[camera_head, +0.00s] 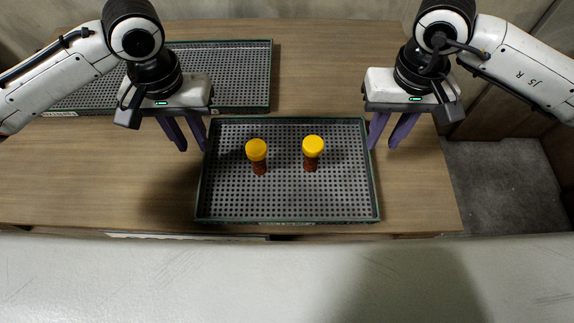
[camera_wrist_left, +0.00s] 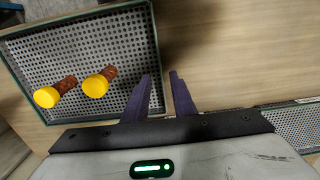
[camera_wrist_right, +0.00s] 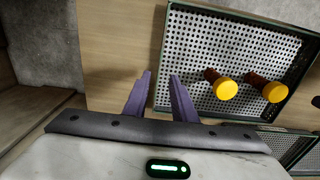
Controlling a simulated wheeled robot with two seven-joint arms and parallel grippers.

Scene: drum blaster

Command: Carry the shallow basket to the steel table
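The shallow basket (camera_head: 290,213) is a perforated grey tray with a dark green rim, lying flat on the wooden table. Two yellow-capped brown bottles, a left one (camera_head: 257,150) and a right one (camera_head: 313,146), stand in it. My left gripper (camera_head: 194,149) is open at the basket's left edge. In the left wrist view its fingers (camera_wrist_left: 160,74) appear either side of the rim, not closed on it. My right gripper (camera_head: 381,147) is open at the right edge. Its fingers (camera_wrist_right: 160,74) likewise appear astride the rim. I cannot identify a steel table.
The wooden table (camera_head: 110,175) carries a second green-rimmed perforated tray (camera_head: 235,60), empty where visible, behind the basket and to the left. Table surface is bare to the left and behind right. Grey floor (camera_head: 490,180) shows beyond the table's right edge.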

